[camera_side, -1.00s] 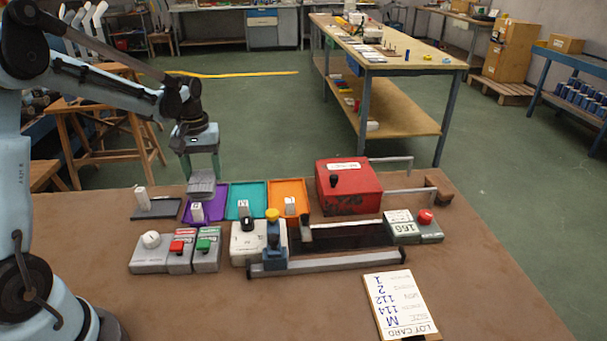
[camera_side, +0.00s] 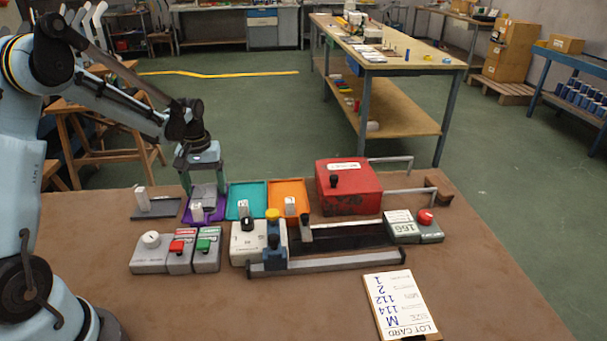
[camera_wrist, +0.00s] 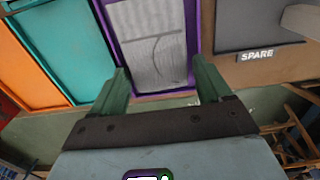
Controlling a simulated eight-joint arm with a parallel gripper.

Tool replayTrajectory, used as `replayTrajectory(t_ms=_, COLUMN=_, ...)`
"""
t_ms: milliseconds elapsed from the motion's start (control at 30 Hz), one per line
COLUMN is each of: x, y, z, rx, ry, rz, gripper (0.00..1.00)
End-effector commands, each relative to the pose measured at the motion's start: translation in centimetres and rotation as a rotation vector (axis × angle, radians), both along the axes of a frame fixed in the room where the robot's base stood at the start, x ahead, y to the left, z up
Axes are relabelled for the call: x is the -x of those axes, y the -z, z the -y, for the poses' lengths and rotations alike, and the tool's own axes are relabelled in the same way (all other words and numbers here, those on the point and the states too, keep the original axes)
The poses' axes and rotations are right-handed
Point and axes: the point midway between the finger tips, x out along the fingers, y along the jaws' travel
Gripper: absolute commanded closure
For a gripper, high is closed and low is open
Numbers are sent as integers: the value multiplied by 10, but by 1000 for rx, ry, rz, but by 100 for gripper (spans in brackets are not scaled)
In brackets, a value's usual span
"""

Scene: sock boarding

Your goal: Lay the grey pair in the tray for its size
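The grey pair (camera_side: 207,191) lies in the purple tray (camera_side: 187,217), low against its floor, partly hidden by my fingers and a small white size marker (camera_side: 197,213). In the wrist view the grey pair (camera_wrist: 150,45) lies flat inside the purple rim (camera_wrist: 193,30). My gripper (camera_side: 206,192) is low over this tray, one green finger on each side of the pair. In the wrist view my gripper (camera_wrist: 160,70) has its fingers spread, with purple rim showing between the pair and the right finger. The lot card (camera_side: 400,305) reads M.
Teal (camera_side: 257,190) and orange (camera_side: 277,193) trays stand to the right, each with a marker. A dark grey spare tray (camera_side: 160,211) is at left. Control boxes (camera_side: 180,252) sit in front.

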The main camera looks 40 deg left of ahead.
Motion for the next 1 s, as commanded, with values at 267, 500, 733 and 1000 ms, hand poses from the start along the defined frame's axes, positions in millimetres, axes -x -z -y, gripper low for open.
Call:
replayTrajectory(t_ms=267, x=0, y=0, z=0, rx=0, ry=0, rz=0, gripper=12)
replayTrajectory(t_ms=500, x=0, y=-12, z=0, rx=0, ry=0, rz=0, gripper=12)
replayTrajectory(t_ms=733, x=0, y=-53, z=0, rx=0, ry=0, rz=0, gripper=12)
replayTrajectory(t_ms=1000, x=0, y=-99, z=0, rx=0, ry=0, rz=0, gripper=12)
